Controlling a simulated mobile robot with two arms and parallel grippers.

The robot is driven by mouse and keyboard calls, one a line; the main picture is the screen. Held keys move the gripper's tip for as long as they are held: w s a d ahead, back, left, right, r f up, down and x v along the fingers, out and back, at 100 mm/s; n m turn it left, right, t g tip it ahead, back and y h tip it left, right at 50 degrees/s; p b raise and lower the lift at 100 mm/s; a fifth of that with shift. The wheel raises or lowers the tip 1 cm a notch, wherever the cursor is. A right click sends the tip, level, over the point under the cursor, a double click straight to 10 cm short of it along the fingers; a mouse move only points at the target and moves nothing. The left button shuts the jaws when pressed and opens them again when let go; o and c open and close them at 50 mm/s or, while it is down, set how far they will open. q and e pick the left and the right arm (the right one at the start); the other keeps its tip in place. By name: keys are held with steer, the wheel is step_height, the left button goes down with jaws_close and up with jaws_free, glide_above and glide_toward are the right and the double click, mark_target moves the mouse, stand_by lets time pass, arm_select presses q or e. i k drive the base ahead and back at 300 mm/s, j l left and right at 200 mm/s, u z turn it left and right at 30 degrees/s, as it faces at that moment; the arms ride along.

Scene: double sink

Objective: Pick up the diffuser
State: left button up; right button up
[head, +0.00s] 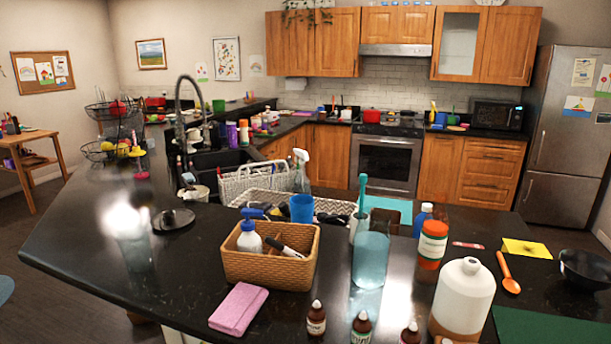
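A white rounded vessel (465,294) with a narrow top and a brown lower part stands at the front edge of the counter, right of centre in the head view. It looks most like the diffuser, but I cannot be sure. Its bottom is cut off by the frame's lower edge. Small brown dropper bottles stand to its left, one at the left (316,320) and one in the middle (361,328). Neither of my grippers shows in the head view.
Behind the vessel stand a white-and-orange bottle (432,244) and a clear bluish container (370,262). A wicker basket (268,268), pink sponge (238,309), orange spoon (508,274), black bowl (585,268) and green mat (545,331) lie around. The counter's left part is mostly clear.

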mark_target(460, 323)
steer(key=k+j+z, duration=0.1)
steer(key=k+j, duration=0.35)
steer(key=j, duration=0.2)
steer(key=k+j+z, duration=0.1)
steer(key=k+j, duration=0.35)
steer(key=j, duration=0.15)
